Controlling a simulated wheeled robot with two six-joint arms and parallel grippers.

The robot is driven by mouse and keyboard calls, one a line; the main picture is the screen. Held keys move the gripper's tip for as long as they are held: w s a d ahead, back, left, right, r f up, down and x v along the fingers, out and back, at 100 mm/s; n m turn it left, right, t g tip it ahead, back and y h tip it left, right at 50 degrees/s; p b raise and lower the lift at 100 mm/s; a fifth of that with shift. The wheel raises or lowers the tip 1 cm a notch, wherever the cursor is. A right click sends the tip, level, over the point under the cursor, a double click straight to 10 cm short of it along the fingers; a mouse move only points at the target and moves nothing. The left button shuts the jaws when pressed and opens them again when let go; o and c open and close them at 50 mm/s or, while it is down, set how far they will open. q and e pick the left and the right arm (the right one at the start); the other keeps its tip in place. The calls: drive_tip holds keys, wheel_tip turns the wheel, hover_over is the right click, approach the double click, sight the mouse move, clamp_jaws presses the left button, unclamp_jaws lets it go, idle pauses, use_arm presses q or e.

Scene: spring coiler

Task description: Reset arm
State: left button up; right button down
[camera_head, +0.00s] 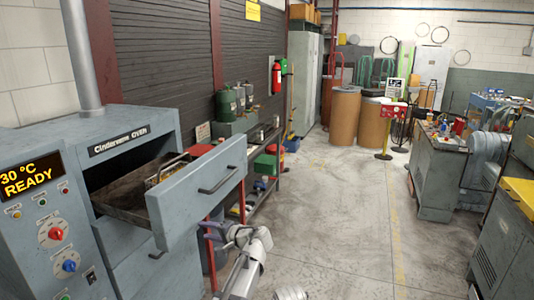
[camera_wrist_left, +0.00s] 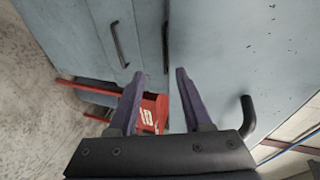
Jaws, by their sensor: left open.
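My left gripper (camera_head: 222,231) is low in front of the oven's pulled-out drawer, near the lower right of the drawer front. In the left wrist view its two purple fingers (camera_wrist_left: 160,75) are spread apart with nothing between them. Beyond them are blue-grey panels with dark handles, and the fingers appear clear of the handles. My left arm reaches up from the bottom of the head view. My right gripper does not show.
The grey oven (camera_head: 125,185) stands at the left, its display reading 30 °C READY. Its open drawer (camera_head: 203,190) juts out and holds a wire-like item. A red object (camera_wrist_left: 150,112) lies below the fingers in the wrist view. The floor (camera_head: 340,230) at centre right is clear.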

use_arm(q)
drive_tip(key=s+a+f+n+g+h, duration=0.2)
drive_tip(key=s+f+n+g+h, duration=0.4)
drive_tip(key=s+f, duration=0.8)
drive_tip(key=s+d+f+m+g+h, duration=0.1)
drive_tip(key=s+d+m+h, duration=0.3)
drive_tip(key=s+d, duration=1.3)
drive_tip(key=shift+s+d+f+m+g+h, duration=0.15)
drive_tip(key=shift+d+f+m+g+h, duration=0.15)
drive_tip(key=shift+g+h, duration=0.25)
drive_tip(key=shift+a, duration=0.15)
